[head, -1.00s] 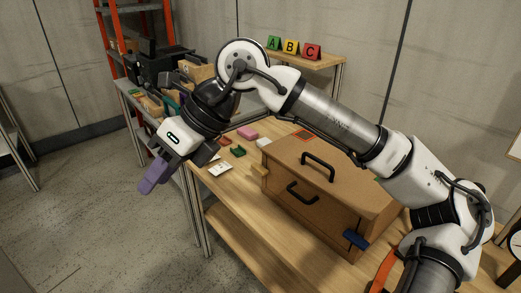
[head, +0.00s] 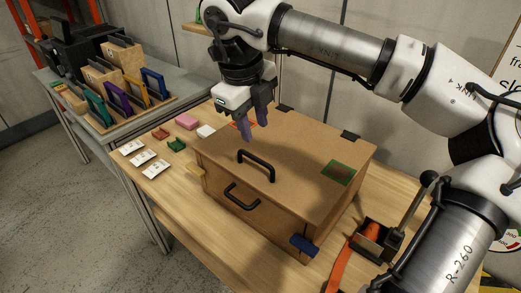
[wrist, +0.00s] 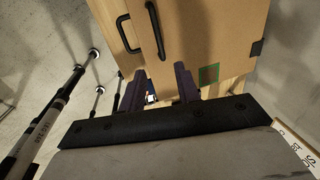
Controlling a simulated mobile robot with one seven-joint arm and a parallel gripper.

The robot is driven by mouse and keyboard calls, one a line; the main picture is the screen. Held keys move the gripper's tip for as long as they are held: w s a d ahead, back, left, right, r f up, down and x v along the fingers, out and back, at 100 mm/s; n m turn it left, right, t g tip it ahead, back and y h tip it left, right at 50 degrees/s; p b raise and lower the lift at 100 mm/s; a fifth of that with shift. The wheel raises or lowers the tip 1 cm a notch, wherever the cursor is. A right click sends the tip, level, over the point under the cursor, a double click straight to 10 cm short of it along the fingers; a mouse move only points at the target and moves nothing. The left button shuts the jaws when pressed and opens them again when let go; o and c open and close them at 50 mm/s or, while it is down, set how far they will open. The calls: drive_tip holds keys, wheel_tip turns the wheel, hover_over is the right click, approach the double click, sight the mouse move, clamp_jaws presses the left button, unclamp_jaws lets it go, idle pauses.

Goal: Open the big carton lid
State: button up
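The big brown carton (head: 300,165) stands on the wooden bench with its lid (head: 310,150) shut. A black handle (head: 256,163) rises from the lid near its front edge. A second black handle (head: 241,196) is on the front face. In the wrist view the lid handle (wrist: 155,30) and front handle (wrist: 128,35) are at the top, beyond my fingers. My gripper (head: 253,125) points down above the lid's back left part, behind the lid handle and apart from it. Its purple fingers are spread and empty, also in the wrist view (wrist: 160,85).
A blue piece (head: 303,244) is at the carton's front right corner and a yellow piece (head: 195,169) at its left. White cards (head: 144,158) and small coloured blocks (head: 186,121) lie left. An orange strap (head: 343,263) is at right. A grey table (head: 165,78) holds files.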

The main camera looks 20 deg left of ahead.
sight(261, 161)
drive_tip(key=f, duration=0.3)
drive_tip(key=w+f+p, duration=0.1)
drive_tip(key=f, duration=0.2)
drive_tip(key=w+f, duration=0.1)
drive_tip(key=f, duration=0.2)
drive_tip(key=shift+d+f+p, duration=0.3)
drive_tip(key=shift+f, duration=0.1)
drive_tip(key=shift+c, duration=0.2)
clamp_jaws()
